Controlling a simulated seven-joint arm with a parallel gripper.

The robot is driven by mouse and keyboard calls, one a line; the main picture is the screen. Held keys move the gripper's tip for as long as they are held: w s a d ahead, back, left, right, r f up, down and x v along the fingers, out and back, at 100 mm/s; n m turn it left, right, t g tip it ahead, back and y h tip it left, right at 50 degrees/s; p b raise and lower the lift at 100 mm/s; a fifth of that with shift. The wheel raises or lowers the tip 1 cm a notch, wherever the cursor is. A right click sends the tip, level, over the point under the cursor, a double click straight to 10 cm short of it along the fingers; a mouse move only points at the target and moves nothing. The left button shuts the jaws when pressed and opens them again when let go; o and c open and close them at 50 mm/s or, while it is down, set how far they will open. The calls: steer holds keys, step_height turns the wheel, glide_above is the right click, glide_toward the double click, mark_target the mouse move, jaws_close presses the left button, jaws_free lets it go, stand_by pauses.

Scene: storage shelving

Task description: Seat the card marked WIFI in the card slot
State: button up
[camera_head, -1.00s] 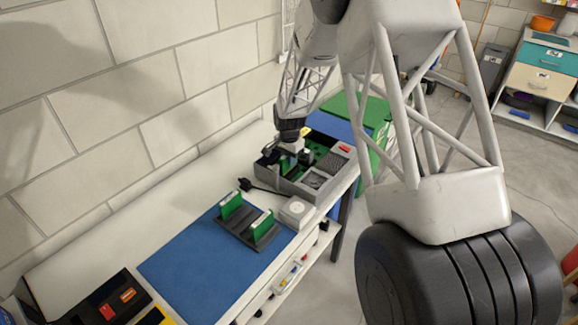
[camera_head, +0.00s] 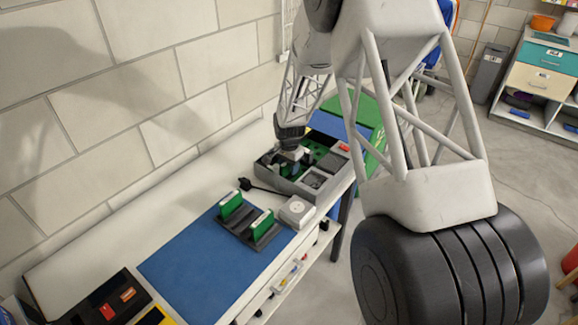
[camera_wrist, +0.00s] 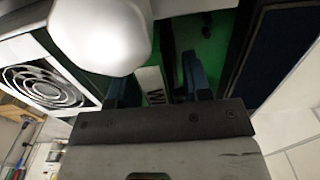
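The card marked WIFI (camera_wrist: 153,88) shows its white label strip, with only "WI" readable, between my fingers in the wrist view. My gripper (camera_wrist: 160,84) has its two blue fingers apart; a gap shows between the label and the right finger. In the head view my gripper (camera_head: 292,165) reaches down into the grey open case (camera_head: 283,185), which has a green board (camera_head: 325,150) inside. The card slot and the card's lower edge are hidden, so I cannot tell how deep the card sits.
A dark rack (camera_head: 243,234) with two green cards (camera_head: 231,206) stands on the blue mat (camera_head: 195,265). A white box (camera_head: 297,211) is beside it. A fan grille (camera_wrist: 45,86) is close to my gripper. The wall runs along the bench's back.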

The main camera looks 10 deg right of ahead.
steer(key=shift+r, duration=0.15)
steer(key=shift+r, duration=6)
steer(key=s+d+r+n+t, duration=0.1)
steer(key=s+d+r+n, duration=0.1)
steer(key=s+r, duration=0.8)
steer(key=s+d+r+n, duration=0.25)
steer(key=s+r, duration=0.55)
steer(key=s, duration=0.4)
steer(key=s+d+r+n, duration=0.1)
steer(key=s+n, duration=0.1)
steer(key=s, duration=1.1)
steer(key=s+d+r+n+t, duration=0.1)
steer(key=s+r+n, duration=0.1)
steer(key=s, duration=1.1)
steer(key=shift+s+d+t, duration=0.3)
steer(key=shift+s+d, duration=0.05)
